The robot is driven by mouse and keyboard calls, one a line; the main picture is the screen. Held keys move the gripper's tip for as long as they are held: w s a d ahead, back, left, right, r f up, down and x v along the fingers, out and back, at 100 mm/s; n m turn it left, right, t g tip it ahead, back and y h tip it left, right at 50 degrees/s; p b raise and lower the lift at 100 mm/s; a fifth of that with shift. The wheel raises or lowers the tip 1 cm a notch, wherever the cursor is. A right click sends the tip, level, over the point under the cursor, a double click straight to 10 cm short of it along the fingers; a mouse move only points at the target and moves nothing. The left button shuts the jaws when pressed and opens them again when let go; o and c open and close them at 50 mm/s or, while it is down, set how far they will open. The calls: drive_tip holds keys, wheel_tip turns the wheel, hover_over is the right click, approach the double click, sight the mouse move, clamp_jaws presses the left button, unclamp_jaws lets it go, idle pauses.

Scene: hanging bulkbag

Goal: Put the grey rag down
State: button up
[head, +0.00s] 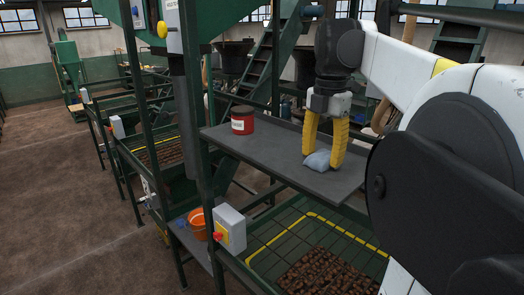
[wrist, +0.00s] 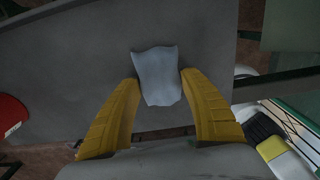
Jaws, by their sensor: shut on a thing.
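The grey rag (head: 318,160) is a small bluish-grey bundle at the grey shelf (head: 262,150), near its right end. In the wrist view the rag (wrist: 158,76) lies between the tips of the two yellow fingers. My gripper (head: 324,152) points straight down from above and is shut on the rag. In the wrist view my gripper (wrist: 158,82) has a finger against each side of it. The rag is at or just above the shelf surface; I cannot tell whether it touches.
A red tin (head: 242,121) stands on the shelf to the left; it shows at the left edge of the wrist view (wrist: 10,117). Between it and the rag the shelf is bare. An orange bucket (head: 197,222) and a grey switch box (head: 231,229) are below.

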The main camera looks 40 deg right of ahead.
sight(323, 152)
drive_tip(key=shift+f, duration=0.1)
drive_tip(key=o, duration=1)
wheel_tip(323, 152, up, 12)
drive_tip(key=w+a+f+m, duration=0.1)
drive_tip(key=a+f, duration=0.1)
drive_tip(key=a, duration=0.1)
drive_tip(key=w+a+f+m+t, duration=0.1)
drive_tip(key=a+f+m, duration=0.1)
drive_tip(key=a, duration=0.1)
drive_tip(key=w+a+f+m+h, duration=0.1)
drive_tip(key=w+a+f+m, duration=0.1)
drive_tip(key=a, duration=0.1)
drive_tip(key=shift+f+t, duration=0.2)
drive_tip(key=shift+t, duration=0.2)
drive_tip(key=s+a+f+m+t, duration=0.2)
drive_tip(key=a+f+m, duration=0.5)
drive_tip(key=a+f, duration=0.4)
drive_tip(key=s+a+f+m+t+y, duration=0.1)
drive_tip(key=s+a+f+m+t, duration=0.1)
drive_tip(key=a+f+m, duration=0.5)
drive_tip(key=a+f+t, duration=0.1)
drive_tip(key=a+f, duration=0.2)
drive_tip(key=f, duration=0.2)
drive_tip(key=shift+s+a, duration=0.35)
drive_tip(key=shift+s, duration=0.05)
